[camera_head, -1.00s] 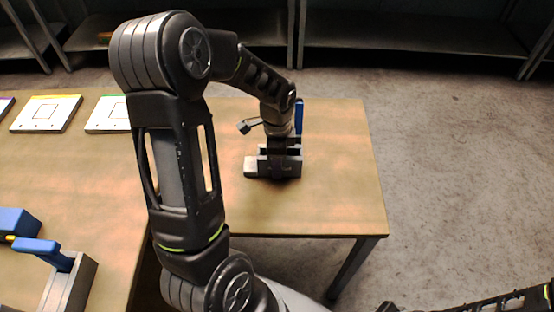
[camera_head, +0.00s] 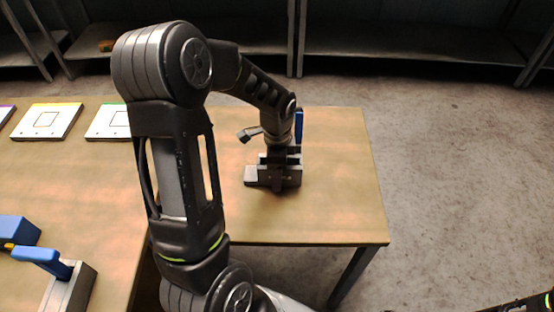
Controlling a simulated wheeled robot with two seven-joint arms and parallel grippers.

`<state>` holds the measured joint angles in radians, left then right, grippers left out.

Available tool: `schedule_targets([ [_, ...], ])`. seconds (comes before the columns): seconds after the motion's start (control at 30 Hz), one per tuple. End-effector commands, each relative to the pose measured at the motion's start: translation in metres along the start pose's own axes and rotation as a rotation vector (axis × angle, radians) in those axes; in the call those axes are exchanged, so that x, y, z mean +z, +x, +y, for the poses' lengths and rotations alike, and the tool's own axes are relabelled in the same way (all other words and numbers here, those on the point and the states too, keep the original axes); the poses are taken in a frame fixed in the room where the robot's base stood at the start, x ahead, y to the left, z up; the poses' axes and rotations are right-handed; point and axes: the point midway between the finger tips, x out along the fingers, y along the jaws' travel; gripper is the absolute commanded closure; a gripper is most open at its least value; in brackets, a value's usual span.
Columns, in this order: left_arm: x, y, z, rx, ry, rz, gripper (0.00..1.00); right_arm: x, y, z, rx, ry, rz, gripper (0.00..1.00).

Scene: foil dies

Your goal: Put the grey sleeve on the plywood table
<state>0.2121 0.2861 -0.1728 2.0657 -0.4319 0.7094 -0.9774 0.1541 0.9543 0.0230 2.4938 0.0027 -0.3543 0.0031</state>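My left arm reaches over the wooden table, and my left gripper (camera_head: 278,178) points down near the table's right half. It is at a small grey piece (camera_head: 254,174), whose pale end shows to the left of the fingers. This may be the grey sleeve; the dark gripper hides much of it. I cannot tell whether the fingers are shut on it or whether it rests on the table. The right part of the wooden table (camera_head: 340,205) is bare around it. Only a bit of my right arm shows at the lower right corner; its gripper is out of view.
A blue upright part (camera_head: 299,124) stands just behind my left wrist. White plates (camera_head: 47,121) lie at the back left. A grey block with a blue handle (camera_head: 42,260) and a blue block (camera_head: 18,231) are at the front left. Grey shelves (camera_head: 410,42) stand behind.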

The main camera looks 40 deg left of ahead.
Motion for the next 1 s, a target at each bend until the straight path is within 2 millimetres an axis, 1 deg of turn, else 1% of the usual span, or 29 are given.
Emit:
schedule_targets([
  [0.17, -0.001, -0.018, -0.001, -0.005, -0.001, 0.003, 0.27, 0.0, 0.002, 0.001, 0.0, 0.0, 0.0, 1.0],
  [0.27, -0.001, -0.036, -0.002, -0.006, -0.001, 0.003, 0.27, 0.0, 0.004, 0.001, -0.001, -0.001, 0.001, 1.0],
  [0.5, -0.001, -0.087, -0.001, -0.005, -0.001, 0.003, 0.27, -0.001, 0.009, 0.003, -0.003, -0.002, 0.002, 1.0],
  [0.6, -0.001, -0.104, -0.001, -0.004, 0.0, 0.002, 0.27, -0.001, 0.01, 0.003, -0.003, -0.002, 0.003, 1.0],
  [0.7, 0.0, -0.115, -0.001, -0.003, 0.001, 0.001, 0.27, -0.001, 0.01, 0.003, -0.003, -0.003, 0.003, 1.0],
  [0.8, 0.0, -0.12, 0.0, -0.001, 0.0, 0.0, 0.27, -0.001, 0.01, 0.003, -0.004, -0.003, 0.003, 1.0],
  [1.0, 0.0, -0.121, 0.0, 0.0, 0.0, 0.0, 0.27, -0.001, 0.01, 0.003, -0.004, -0.003, 0.003, 1.0],
])
